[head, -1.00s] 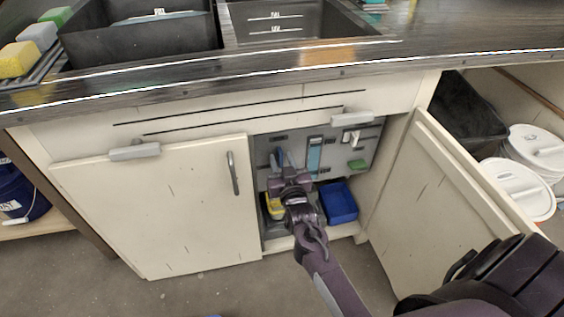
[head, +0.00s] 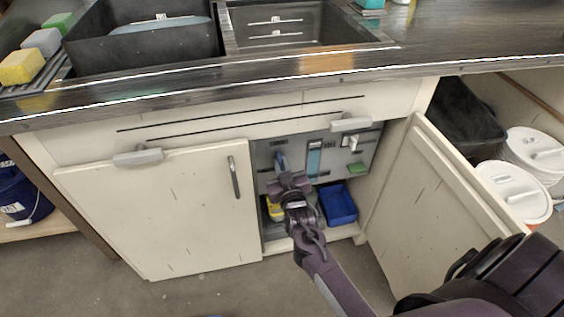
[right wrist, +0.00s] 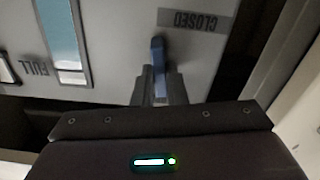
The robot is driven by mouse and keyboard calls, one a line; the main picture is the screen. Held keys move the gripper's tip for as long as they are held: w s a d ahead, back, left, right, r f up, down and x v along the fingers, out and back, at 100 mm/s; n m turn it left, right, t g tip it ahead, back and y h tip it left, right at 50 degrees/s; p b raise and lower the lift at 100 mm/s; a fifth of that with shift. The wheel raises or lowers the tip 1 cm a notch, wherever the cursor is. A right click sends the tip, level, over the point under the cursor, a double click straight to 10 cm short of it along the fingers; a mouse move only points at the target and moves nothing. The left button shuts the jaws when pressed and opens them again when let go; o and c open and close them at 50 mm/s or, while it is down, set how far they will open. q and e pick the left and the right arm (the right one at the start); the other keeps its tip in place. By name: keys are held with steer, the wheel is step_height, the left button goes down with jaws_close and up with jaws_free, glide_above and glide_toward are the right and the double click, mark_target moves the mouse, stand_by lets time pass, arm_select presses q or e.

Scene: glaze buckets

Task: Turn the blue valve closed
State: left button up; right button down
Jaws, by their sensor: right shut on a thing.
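The blue valve (head: 281,160) is a narrow blue handle on the grey panel inside the open cabinet under the sink. In the right wrist view the handle (right wrist: 158,57) stands upright in the picture, beside an upside-down CLOSED label (right wrist: 191,20). My right gripper (head: 284,174) reaches into the cabinet. Its two grey fingers (right wrist: 160,78) are shut on the handle, one on each side. The gripper hides the handle's lower part in the head view. My left gripper is out of view.
A light-blue gauge (head: 314,157) and a white switch (head: 351,142) sit on the panel to the right. A blue bin (head: 338,204) and a yellow object (head: 274,207) stand below. The left door (head: 160,215) is shut; the right door (head: 425,200) is open.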

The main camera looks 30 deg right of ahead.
steer(key=shift+r+n+p, duration=0.25)
steer(key=shift+n+p, duration=0.45)
steer(key=shift+n, duration=0.3)
steer(key=shift+n+p, duration=0.35)
steer(key=shift+n, duration=0.15)
steer(key=n+p, duration=0.1)
steer(key=n, duration=0.1)
steer(key=n+p, duration=0.1)
steer(key=n, duration=0.1)
steer(key=shift+w+a+f+p, duration=0.1)
steer(key=shift+a+f+p, duration=0.05)
steer(key=shift+p, duration=0.2)
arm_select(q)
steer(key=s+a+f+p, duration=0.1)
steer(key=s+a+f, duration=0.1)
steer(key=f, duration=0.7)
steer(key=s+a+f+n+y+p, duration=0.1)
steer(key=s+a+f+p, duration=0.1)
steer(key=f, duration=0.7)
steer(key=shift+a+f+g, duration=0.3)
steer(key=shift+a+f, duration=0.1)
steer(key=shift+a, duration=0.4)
arm_select(e)
steer(key=shift+a+f+n, duration=0.1)
steer(key=shift+f+n, duration=0.1)
steer(key=shift+n, duration=2.05)
steer(key=shift+f+n, duration=0.15)
steer(key=shift+n, duration=2.1)
